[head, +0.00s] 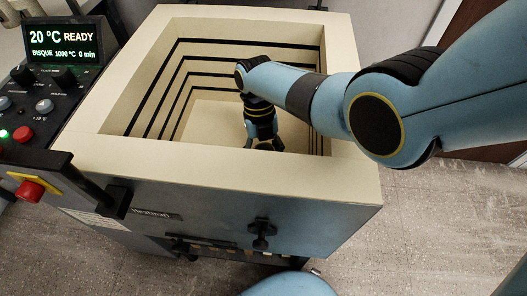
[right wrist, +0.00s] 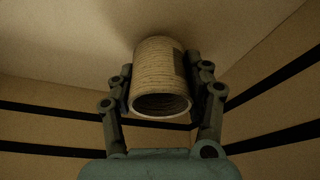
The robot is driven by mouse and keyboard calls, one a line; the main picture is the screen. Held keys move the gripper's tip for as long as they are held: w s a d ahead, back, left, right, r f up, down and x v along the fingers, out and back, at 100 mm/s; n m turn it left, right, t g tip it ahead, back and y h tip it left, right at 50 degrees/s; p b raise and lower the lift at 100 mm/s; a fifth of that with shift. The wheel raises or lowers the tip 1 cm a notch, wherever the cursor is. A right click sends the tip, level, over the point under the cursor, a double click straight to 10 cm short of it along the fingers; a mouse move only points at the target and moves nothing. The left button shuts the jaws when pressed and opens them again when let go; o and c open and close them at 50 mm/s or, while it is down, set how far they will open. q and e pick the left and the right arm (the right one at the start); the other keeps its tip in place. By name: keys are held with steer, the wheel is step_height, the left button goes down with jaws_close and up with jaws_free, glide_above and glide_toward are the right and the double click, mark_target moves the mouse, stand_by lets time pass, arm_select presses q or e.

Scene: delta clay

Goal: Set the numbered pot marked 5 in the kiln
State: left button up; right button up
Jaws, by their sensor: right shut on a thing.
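The kiln (head: 350,181) stands open at the top, with cream walls and dark grooves around its inside. My right arm reaches over its right side, and my right gripper (head: 264,146) points down inside the chamber. In the right wrist view my right gripper (right wrist: 162,88) is shut on a pale ribbed pot (right wrist: 155,65), with a finger on each side. The pot's open mouth faces the camera, and its far end is at or close to a cream kiln surface; I cannot tell if it touches. No number can be read on it. My left gripper is not in view.
A control panel (head: 62,82) at the left reads 20 °C READY, BISQUE 1000 °C. A red knob (head: 31,190) sits at the kiln's left front, and a dark latch (head: 262,233) on its front face. The kiln walls stand close around my right gripper.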

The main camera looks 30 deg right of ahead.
steer(key=shift+f, duration=0.9)
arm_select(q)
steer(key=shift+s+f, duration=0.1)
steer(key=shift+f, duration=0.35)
arm_select(e)
steer(key=shift+r, duration=0.2)
steer(key=shift+f, duration=0.2)
steer(key=o, duration=1.2)
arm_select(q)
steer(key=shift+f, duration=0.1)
arm_select(e)
steer(key=shift+r, duration=0.15)
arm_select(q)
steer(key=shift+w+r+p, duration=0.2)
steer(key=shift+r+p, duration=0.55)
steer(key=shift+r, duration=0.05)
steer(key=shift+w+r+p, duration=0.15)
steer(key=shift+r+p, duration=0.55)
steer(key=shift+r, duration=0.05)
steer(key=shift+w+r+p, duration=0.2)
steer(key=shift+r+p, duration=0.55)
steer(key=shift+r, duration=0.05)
arm_select(e)
steer(key=v, duration=1.2)
